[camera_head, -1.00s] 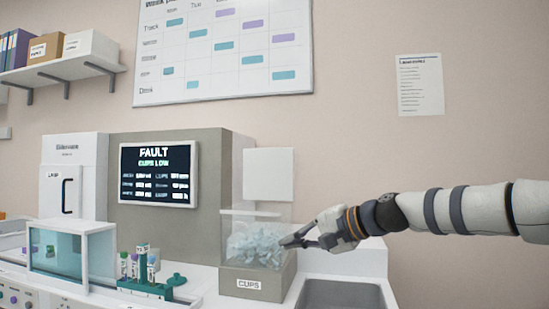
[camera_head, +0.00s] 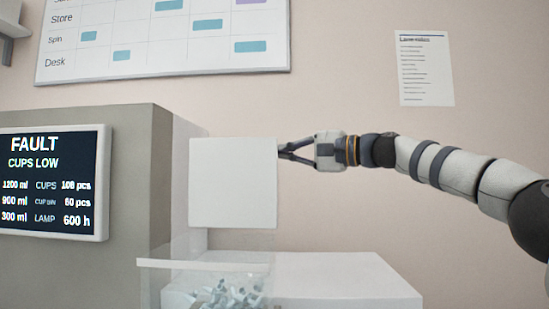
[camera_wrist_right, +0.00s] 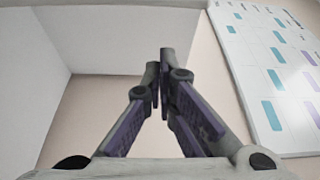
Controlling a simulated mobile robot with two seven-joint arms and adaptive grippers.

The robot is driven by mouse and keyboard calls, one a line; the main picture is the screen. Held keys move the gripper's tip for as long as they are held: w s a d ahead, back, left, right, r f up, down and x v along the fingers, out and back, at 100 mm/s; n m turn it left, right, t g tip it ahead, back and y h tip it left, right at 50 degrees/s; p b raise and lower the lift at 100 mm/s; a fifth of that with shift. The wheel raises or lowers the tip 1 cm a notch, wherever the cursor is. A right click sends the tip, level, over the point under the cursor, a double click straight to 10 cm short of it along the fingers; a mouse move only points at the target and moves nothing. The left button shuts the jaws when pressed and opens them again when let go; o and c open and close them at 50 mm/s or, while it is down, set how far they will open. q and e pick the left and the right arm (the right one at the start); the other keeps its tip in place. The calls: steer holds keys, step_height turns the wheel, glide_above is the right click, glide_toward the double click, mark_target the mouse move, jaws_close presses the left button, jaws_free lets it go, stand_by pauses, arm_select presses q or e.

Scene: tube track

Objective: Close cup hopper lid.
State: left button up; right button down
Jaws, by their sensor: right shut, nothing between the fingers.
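The cup hopper (camera_head: 205,265) is a clear-walled bin at the bottom of the head view, with pale cups (camera_head: 232,297) heaped inside. Its white square lid (camera_head: 233,183) stands upright above the bin, so the hopper is open. My right gripper (camera_head: 281,151) is shut and empty at the upper right edge of the lid. Whether the fingertips touch the lid or sit behind its edge I cannot tell. In the right wrist view the closed fingers (camera_wrist_right: 160,60) point at a white panel (camera_wrist_right: 110,35), probably the lid. My left gripper is not in view.
A grey machine with a screen (camera_head: 48,183) reading "FAULT CUPS LOW" stands left of the lid. A white block (camera_head: 340,280) is right of the hopper. A wall chart (camera_head: 160,40) and a paper sheet (camera_head: 425,68) hang behind.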

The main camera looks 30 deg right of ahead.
mark_target(251, 155)
steer(key=w+a, duration=0.1)
steer(key=a, duration=0.1)
steer(key=w+a+p, duration=0.1)
steer(key=a, duration=0.1)
steer(key=w+a, duration=0.1)
steer(key=a, duration=0.1)
steer(key=shift+w, duration=0.15)
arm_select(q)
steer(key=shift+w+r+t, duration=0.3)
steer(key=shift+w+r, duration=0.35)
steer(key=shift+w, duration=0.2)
arm_select(e)
steer(key=shift+f, duration=0.3)
steer(key=shift+w, duration=0.1)
